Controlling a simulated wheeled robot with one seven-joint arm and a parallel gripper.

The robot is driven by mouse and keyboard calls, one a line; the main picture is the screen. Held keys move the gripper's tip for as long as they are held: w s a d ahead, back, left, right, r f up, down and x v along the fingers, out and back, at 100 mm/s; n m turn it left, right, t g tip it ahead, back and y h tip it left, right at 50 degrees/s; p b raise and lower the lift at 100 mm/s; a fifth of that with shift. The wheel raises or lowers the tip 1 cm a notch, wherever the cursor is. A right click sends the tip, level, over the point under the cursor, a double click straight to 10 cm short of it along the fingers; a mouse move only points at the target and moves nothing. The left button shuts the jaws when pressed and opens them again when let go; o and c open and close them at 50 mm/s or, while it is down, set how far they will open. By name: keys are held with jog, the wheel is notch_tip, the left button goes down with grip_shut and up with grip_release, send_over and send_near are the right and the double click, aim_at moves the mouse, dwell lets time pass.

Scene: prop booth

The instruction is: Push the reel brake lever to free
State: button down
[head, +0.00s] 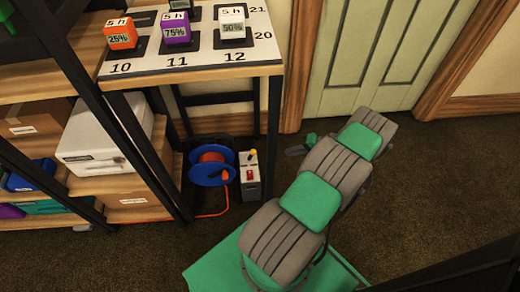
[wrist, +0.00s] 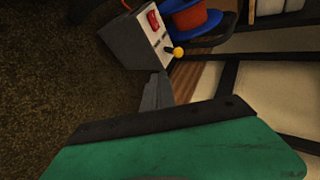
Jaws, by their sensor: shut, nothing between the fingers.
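The reel brake lever has a yellow ball knob (wrist: 178,52) on a short stalk, on the top panel of a grey box (wrist: 132,42) with a red switch (wrist: 153,20). The panel's markings are too small to read. In the head view the box (head: 250,188) stands on the floor, lever knob (head: 253,153) at its top. A blue reel (head: 204,174) wound with orange cable is left of it. My gripper (head: 292,151) is shut and empty, to the right of the box. In the wrist view its fingers (wrist: 158,84) point towards the box, apart from the knob.
Shelves with boxes (head: 92,135) are at left. A green door (head: 365,50) is behind. Orange cable (head: 212,215) runs along the floor.

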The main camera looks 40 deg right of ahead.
jog(key=b, duration=0.3)
send_near(251, 155)
notch_tip(251, 155, down, 4)
jog(key=w, duration=0.3)
jog(key=shift+s+a, duration=0.15)
jog(key=shift+a, duration=0.25)
